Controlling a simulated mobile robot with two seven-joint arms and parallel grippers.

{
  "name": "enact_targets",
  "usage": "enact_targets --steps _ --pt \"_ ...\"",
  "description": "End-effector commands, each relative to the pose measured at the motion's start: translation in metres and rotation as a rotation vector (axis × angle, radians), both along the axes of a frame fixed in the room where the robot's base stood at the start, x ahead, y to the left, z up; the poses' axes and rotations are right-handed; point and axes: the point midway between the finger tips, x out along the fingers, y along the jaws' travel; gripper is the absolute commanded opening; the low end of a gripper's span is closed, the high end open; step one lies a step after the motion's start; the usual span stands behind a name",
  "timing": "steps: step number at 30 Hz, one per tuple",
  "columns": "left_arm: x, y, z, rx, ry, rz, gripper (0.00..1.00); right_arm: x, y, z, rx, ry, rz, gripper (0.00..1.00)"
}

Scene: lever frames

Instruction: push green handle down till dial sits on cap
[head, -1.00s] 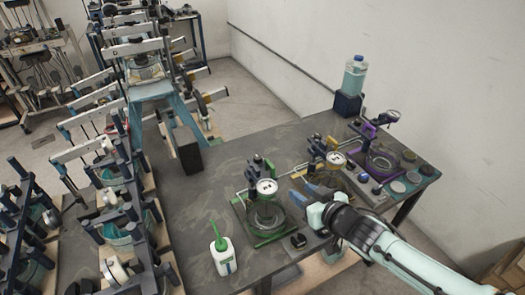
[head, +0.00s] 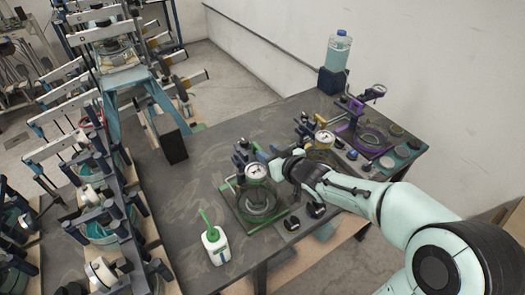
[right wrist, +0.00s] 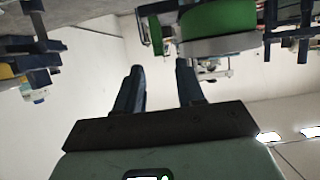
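The green lever frame (head: 235,207) stands on the dark table, with a round white-faced dial (head: 257,172) held above its ring-shaped base. I cannot make out the handle clearly in the head view, nor tell the cap from the base. My right gripper (head: 272,157) is just right of the dial, at about its height in the picture. The right wrist view shows its two dark fingers (right wrist: 158,82) apart with nothing between them. A green round part (right wrist: 215,20) on a pale disc shows beyond the fingertips, up and to the right. My left gripper is out of view.
A yellow frame (head: 322,138) and a purple frame (head: 372,140) stand farther right. A white bottle with a green spout (head: 215,245) is at the front left. Small black round pieces (head: 316,210) lie near the right arm. The table's left middle is clear.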

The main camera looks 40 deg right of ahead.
Motion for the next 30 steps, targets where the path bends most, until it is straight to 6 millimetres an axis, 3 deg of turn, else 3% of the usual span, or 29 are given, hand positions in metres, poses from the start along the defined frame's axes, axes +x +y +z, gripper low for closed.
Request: enact_targets --steps 7,19,22,23,30 --pt "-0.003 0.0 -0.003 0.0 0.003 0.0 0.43 0.029 -0.003 -0.012 0.0 0.0 0.001 0.38" --pt "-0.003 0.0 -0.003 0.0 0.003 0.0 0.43 0.035 -0.004 -0.013 0.0 -0.002 0.0 0.38" --pt "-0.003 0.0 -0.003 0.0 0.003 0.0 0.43 0.035 -0.004 -0.013 0.0 -0.002 0.0 0.06" --pt "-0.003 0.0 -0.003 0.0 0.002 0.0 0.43 0.035 -0.004 -0.013 0.0 -0.002 0.0 0.0" --pt "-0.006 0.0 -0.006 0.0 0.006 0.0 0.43 0.034 -0.004 -0.017 0.0 0.0 0.001 0.0"
